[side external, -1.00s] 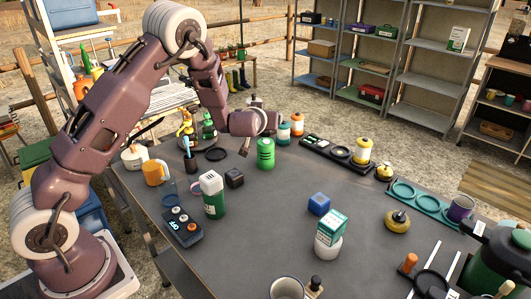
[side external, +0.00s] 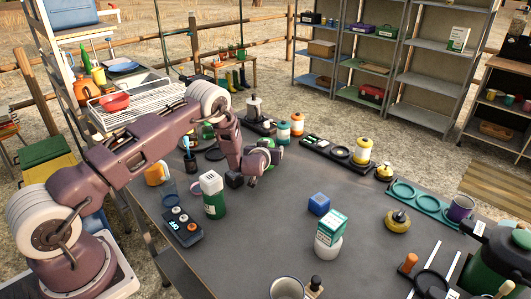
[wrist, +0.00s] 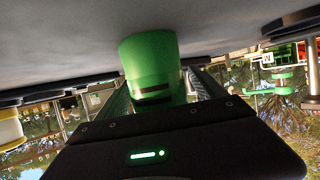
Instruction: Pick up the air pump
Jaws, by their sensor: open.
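A green canister (side external: 277,153) stands on the dark table, partly hidden behind my wrist in the side view. In the wrist view the green canister (wrist: 150,60) appears upside down, between my two fingers. My gripper (side external: 262,163) is low over the table at the canister, and its jaws are open; contact with it cannot be told. No thing is clearly recognisable as the air pump. A dark box with a lit display and knobs (side external: 183,227) lies at the table's left front, apart from my gripper.
The table between is clear.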

